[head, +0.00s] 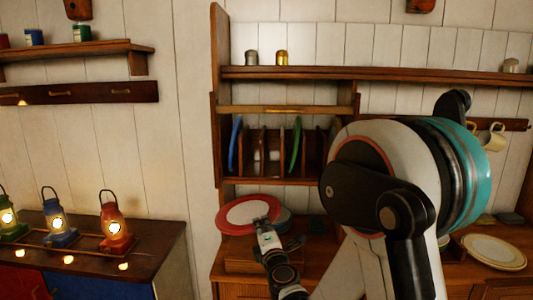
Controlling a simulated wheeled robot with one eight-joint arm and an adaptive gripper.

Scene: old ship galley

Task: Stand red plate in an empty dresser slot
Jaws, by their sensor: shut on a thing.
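The red plate (228,214), with a pale middle, is tilted in front of the dresser, below the slot rack. My gripper (262,222) is shut on its near right edge. The dresser rack (273,178) has upright wooden dividers. A blue plate (236,142) stands at its left end and a green plate (296,145) stands right of the middle. Slots between these two show no plate. My arm hides the rack's right end, so I cannot tell what stands there. Whether the red plate touches the counter is unclear.
A cream plate (494,251) lies on the counter at right, with mugs (492,138) hanging above. Lit lanterns (115,226) stand on a cabinet at left. A dresser shelf (400,74) runs above the rack.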

